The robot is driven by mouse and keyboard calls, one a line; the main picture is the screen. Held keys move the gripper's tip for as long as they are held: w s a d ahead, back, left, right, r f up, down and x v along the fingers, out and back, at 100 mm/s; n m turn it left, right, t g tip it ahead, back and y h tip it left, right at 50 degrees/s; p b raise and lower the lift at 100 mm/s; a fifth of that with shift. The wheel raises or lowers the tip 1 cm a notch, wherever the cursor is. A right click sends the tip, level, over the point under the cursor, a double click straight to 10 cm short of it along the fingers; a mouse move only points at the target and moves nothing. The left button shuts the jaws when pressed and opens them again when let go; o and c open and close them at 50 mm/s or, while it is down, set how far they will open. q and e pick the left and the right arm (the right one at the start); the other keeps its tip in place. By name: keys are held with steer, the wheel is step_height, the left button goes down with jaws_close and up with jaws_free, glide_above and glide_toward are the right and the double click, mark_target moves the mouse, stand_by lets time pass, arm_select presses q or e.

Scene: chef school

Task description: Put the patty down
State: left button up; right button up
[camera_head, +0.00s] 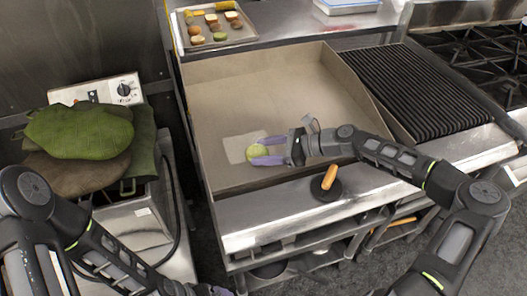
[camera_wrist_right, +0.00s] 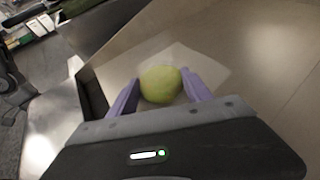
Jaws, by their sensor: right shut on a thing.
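The patty, a pale green rounded piece (camera_head: 258,152), is at the front left part of the griddle (camera_head: 300,75), over a pale square patch (camera_head: 236,148). My right gripper (camera_head: 262,152) is shut on it, with a purple finger on either side. In the right wrist view the patty (camera_wrist_right: 160,84) sits between the two purple fingertips (camera_wrist_right: 160,90). I cannot tell whether its underside touches the griddle.
A black press with a wooden handle (camera_head: 329,177) lies on the front steel ledge. A ribbed grill (camera_head: 415,90) is to the right. A tray (camera_head: 188,45) with several small food pieces stands behind. Green and brown cushion-like things (camera_head: 80,130) are at left. Most of the griddle is bare.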

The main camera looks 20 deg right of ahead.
steer(key=o, duration=1.4)
steer(key=shift+f, duration=0.1)
steer(key=shift+s+d+r+p, duration=0.1)
steer(key=shift+d+r+p, duration=0.2)
steer(key=shift+r+p, duration=0.1)
steer(key=p+v, duration=0.5)
steer(key=v, duration=0.5)
steer(key=shift+s+d+r+p, duration=0.1)
steer(key=shift+r+p, duration=0.1)
steer(key=shift+p, duration=0.2)
steer(key=shift+s+d, duration=0.25)
steer(key=shift+d, duration=0.2)
